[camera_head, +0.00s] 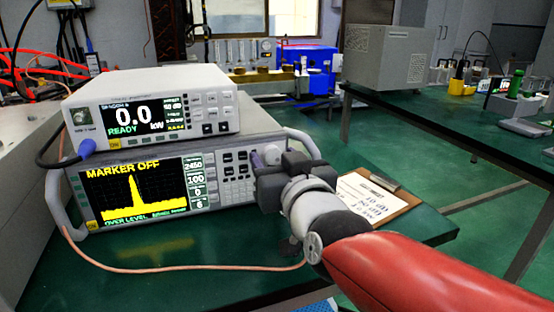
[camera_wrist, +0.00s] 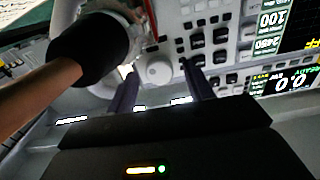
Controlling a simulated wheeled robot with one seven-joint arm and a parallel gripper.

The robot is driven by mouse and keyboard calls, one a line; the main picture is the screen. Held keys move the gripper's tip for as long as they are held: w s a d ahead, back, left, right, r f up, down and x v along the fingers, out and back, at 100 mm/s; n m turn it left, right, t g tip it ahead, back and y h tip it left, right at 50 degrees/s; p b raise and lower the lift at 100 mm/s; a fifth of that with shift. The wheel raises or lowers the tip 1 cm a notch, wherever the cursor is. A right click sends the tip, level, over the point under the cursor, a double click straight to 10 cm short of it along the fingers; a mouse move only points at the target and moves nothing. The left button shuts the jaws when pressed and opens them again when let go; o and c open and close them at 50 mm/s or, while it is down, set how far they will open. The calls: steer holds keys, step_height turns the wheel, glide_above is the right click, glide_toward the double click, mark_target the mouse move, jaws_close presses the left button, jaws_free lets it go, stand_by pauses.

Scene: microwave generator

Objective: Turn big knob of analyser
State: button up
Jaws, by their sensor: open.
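The analyser (camera_head: 220,194) is the lower instrument on the green table, its screen reading "MARKER OFF" above a yellow trace. Its big knob (camera_wrist: 158,70) is pale and round, on the panel right of the keys. In the head view the knob (camera_head: 271,153) is partly hidden by my gripper. My gripper (camera_head: 266,160) is at the analyser's right side, in front of the knob. In the wrist view my gripper (camera_wrist: 158,66) is open, one finger on each side of the knob with visible gaps. I cannot tell how deep the fingertips reach.
A generator unit (camera_head: 152,105) reading 0.0 kW sits on the analyser. A black connector (camera_wrist: 92,50) with an orange cable is close beside my fingers in the wrist view. A clipboard (camera_head: 372,200) lies to the right on the table. The orange cable (camera_head: 180,268) loops across the front.

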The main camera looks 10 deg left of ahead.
steer(key=c, duration=1)
steer(key=shift+f+b, duration=0.15)
steer(key=shift+b, duration=0.25)
steer(key=m+b, duration=0.3)
steer(key=shift+f, duration=0.1)
steer(key=m+b, duration=0.4)
steer(key=shift+m, duration=0.3)
steer(key=shift+r, duration=0.2)
steer(key=o, duration=1)
